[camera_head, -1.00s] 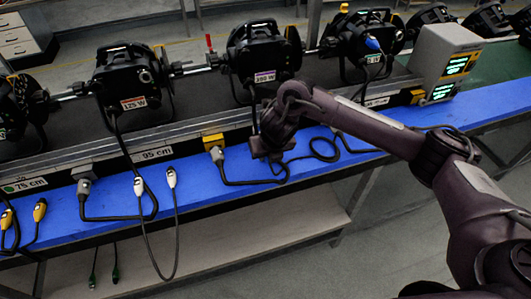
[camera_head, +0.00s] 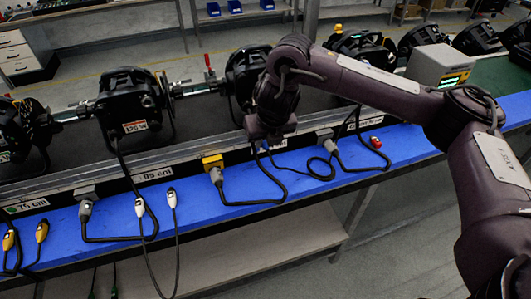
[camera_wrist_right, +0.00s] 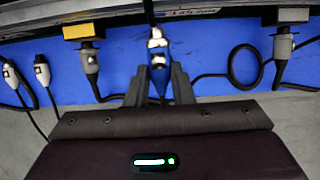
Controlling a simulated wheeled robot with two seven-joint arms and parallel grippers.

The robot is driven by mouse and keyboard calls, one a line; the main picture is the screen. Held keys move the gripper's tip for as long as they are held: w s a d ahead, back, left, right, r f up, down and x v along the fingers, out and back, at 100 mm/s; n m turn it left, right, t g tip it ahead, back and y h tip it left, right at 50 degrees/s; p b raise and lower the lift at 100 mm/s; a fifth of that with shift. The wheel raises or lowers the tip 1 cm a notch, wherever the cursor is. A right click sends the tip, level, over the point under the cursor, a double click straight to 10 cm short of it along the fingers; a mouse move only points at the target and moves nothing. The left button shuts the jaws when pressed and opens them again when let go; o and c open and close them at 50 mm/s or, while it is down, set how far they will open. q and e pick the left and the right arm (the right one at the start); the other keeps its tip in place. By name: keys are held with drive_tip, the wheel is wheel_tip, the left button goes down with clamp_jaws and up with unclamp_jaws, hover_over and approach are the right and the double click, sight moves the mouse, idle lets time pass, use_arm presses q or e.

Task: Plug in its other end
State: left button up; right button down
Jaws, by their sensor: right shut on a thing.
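My right gripper (camera_wrist_right: 158,88) is shut on a cable plug (camera_wrist_right: 157,52) with a blue, white and black body, its tip pointing away from the wrist. In the head view the right gripper (camera_head: 270,132) is at the rear edge of the blue mat, in front of the middle lamp (camera_head: 243,75), which my arm partly hides. A black cable (camera_head: 250,203) runs from a grey connector at the yellow socket (camera_head: 212,162) and curves toward the gripper; where it joins the held plug is unclear. My left gripper is not in view.
A red plug (camera_head: 375,142) lies at right, beside a looped cable. A grey box (camera_head: 438,64) stands behind.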

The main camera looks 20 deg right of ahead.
sight(265, 142)
wheel_tip(265, 142, up, 6)
drive_tip(key=shift+f, duration=0.25)
drive_tip(key=p+v, duration=0.6)
drive_tip(key=p, duration=0.1)
drive_tip(key=shift+r, duration=0.45)
